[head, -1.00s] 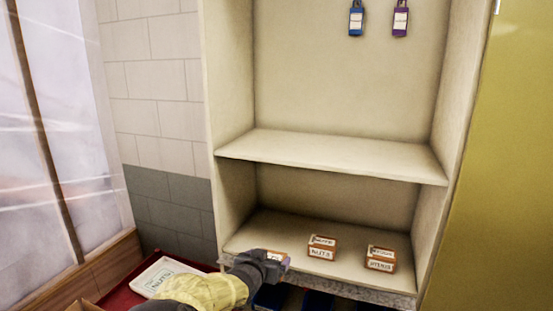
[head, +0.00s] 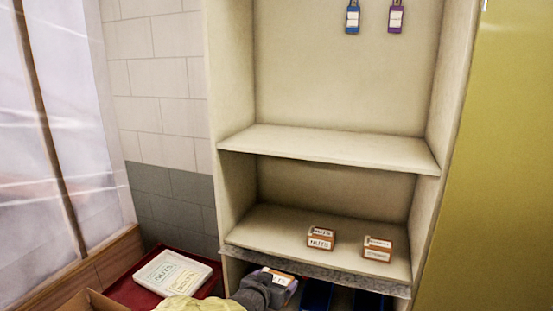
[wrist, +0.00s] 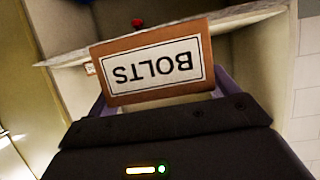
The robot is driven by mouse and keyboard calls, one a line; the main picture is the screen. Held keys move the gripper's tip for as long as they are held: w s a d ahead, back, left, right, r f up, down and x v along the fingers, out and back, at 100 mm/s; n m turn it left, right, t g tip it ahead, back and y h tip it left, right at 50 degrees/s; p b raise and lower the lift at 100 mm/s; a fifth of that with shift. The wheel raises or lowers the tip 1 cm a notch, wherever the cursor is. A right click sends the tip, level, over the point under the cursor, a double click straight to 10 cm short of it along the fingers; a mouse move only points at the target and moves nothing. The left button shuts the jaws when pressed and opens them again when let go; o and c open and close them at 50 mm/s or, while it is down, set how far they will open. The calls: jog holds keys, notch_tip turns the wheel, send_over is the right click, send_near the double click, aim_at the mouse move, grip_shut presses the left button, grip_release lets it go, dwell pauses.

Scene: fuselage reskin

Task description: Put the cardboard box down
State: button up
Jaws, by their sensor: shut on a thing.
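My gripper (wrist: 160,95) is shut on a small brown cardboard box (wrist: 155,62) with a white label reading BOLTS, upside down in the wrist view. In the head view my gripper (head: 270,284) is at the bottom, below and in front of the lower shelf's left front edge. The held box (head: 284,277) shows only in part there, beside the dark hand. In the wrist view the box is clasped between purple-grey fingers; its far side is hidden.
A box labelled NUTS (head: 320,239) and another small box (head: 378,249) stand on the lower shelf (head: 265,225). Blue bins (head: 316,297) sit beneath it. A white NUTS tray (head: 160,268) lies on a red surface (head: 128,290) at left. The upper shelf (head: 330,146) is bare.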

jog(key=s+d+f+m+g+h+b, duration=0.1)
jog(key=s+d+f, duration=0.3)
jog(key=f, duration=0.4)
jog(key=s+d+f+m+g+h+b, duration=0.1)
jog(key=s+d+f+m+h+b, duration=0.1)
jog(key=s+d+f, duration=0.2)
jog(key=s+d+f+m+g+h+b, duration=0.1)
jog(key=s+d+f, duration=0.4)
jog(key=f, duration=0.7)
jog(key=d+m+g+h, duration=0.1)
jog(key=d, duration=0.1)
jog(key=shift+d+f+m, duration=0.2)
jog(key=shift+d+m, duration=0.1)
jog(key=shift+d, duration=0.1)
jog(key=shift+w+d, duration=0.1)
jog(key=shift+d, duration=0.05)
jog(key=w+d+n+t+y, duration=0.3)
jog(key=d+n+y, duration=0.1)
jog(key=n, duration=0.1)
jog(key=s+a+f+n+t+y, duration=0.1)
jog(key=a+f+n+t+y, duration=0.1)
jog(key=a+f+n+y, duration=0.2)
jog(key=n+y, duration=0.1)
jog(key=y, duration=0.1)
jog(key=shift+s+a+f+y, duration=0.2)
jog(key=shift+f+y, duration=0.1)
jog(key=shift+f, duration=0.1)
